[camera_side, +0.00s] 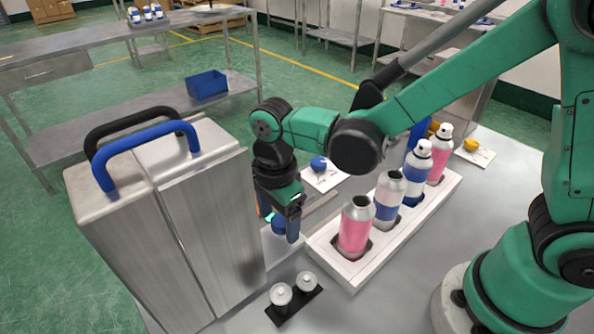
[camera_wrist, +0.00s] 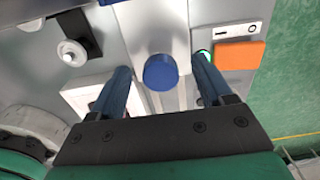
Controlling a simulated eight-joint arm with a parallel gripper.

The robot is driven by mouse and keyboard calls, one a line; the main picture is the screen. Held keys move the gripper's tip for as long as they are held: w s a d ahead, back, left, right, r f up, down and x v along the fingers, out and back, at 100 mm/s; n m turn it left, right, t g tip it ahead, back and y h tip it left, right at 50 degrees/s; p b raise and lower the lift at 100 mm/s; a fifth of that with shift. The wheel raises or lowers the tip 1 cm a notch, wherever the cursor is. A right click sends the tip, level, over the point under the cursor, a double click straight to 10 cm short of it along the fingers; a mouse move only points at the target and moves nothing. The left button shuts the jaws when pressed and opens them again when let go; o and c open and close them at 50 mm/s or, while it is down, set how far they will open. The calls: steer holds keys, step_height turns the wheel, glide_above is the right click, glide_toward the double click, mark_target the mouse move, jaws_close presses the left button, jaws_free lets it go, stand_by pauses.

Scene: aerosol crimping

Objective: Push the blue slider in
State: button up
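The blue slider's round blue knob (camera_wrist: 160,72) shows in the wrist view, at the end of a pale grey bar. In the side view the blue knob (camera_side: 278,226) is partly hidden by my gripper (camera_side: 287,222), low beside the steel crimping machine (camera_side: 190,225). My gripper (camera_wrist: 161,88) points at the knob. Its two blue fingers are spread, one on each side of the knob, with visible gaps in the wrist view. It holds nothing. I cannot tell whether any part of it touches the slider.
A white tray (camera_side: 343,272) with several spray cans stands to the right of my gripper. A black holder (camera_side: 292,304) with two white-topped valves lies in front. An orange block (camera_wrist: 240,54) and a lit green ring (camera_wrist: 205,56) sit right of the knob in the wrist view.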

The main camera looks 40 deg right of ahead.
steer(key=shift+d, duration=0.15)
steer(key=d, duration=1.2)
steer(key=shift+d, duration=0.35)
steer(key=s+r+n+t, duration=0.3)
steer(key=r+n+t, duration=0.4)
steer(key=n, duration=1.1)
step_height(320, 180, up, 2)
steer(key=shift+s+a+r, duration=0.15)
steer(key=shift+a, duration=0.2)
